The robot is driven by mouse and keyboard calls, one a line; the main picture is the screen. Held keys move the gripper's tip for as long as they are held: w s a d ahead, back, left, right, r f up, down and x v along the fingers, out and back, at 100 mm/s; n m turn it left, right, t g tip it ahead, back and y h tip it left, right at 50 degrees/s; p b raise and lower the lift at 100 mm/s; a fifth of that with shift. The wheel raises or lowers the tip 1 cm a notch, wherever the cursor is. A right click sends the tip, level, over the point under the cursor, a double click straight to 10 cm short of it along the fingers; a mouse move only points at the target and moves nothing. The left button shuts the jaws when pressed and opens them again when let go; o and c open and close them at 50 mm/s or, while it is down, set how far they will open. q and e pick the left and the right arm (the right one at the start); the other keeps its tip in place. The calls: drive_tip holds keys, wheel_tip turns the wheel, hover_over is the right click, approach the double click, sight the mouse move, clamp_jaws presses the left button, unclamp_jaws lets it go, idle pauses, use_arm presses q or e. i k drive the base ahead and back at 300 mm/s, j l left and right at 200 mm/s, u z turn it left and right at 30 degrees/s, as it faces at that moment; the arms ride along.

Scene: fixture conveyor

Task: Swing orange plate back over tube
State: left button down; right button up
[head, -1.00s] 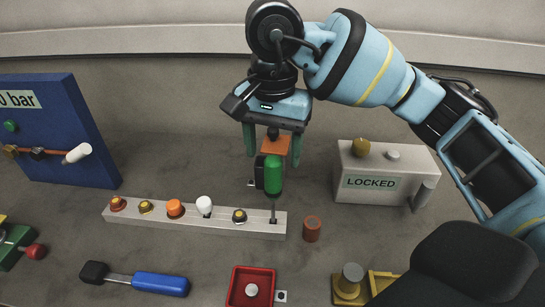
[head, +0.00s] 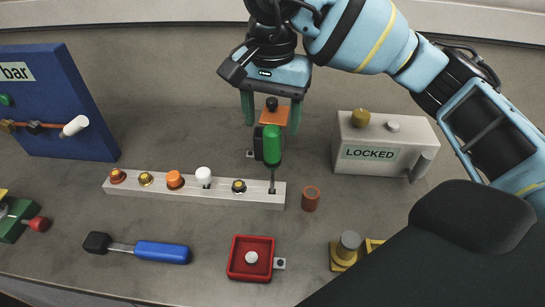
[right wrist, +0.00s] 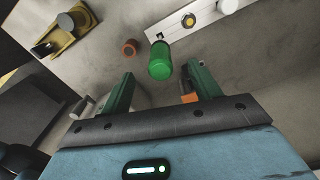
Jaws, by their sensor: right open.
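The orange plate (head: 274,117) carries a dark knob (head: 272,104) and shows just above and behind the top of the green tube (head: 272,146) in the head view. My right gripper (head: 271,119) points down and is open, with one green finger on each side of the plate and knob. In the right wrist view, the green tube (right wrist: 160,62) shows ahead of the fingers, and a bit of the orange plate (right wrist: 189,98) shows by the right-hand finger. Contact cannot be told. My left gripper is not in view.
The LOCKED box (head: 380,145) is further right. A red tray (head: 237,262) and a blue-handled tool (head: 162,252) lie nearer.

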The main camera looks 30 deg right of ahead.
sight(272, 114)
drive_tip(key=k+j, duration=0.15)
drive_tip(key=j, duration=0.15)
drive_tip(key=k+j, duration=0.1)
drive_tip(key=j, duration=0.25)
drive_tip(key=k+j, duration=0.15)
drive_tip(key=j, duration=0.15)
drive_tip(key=k+j, duration=0.1)
drive_tip(key=j, duration=0.25)
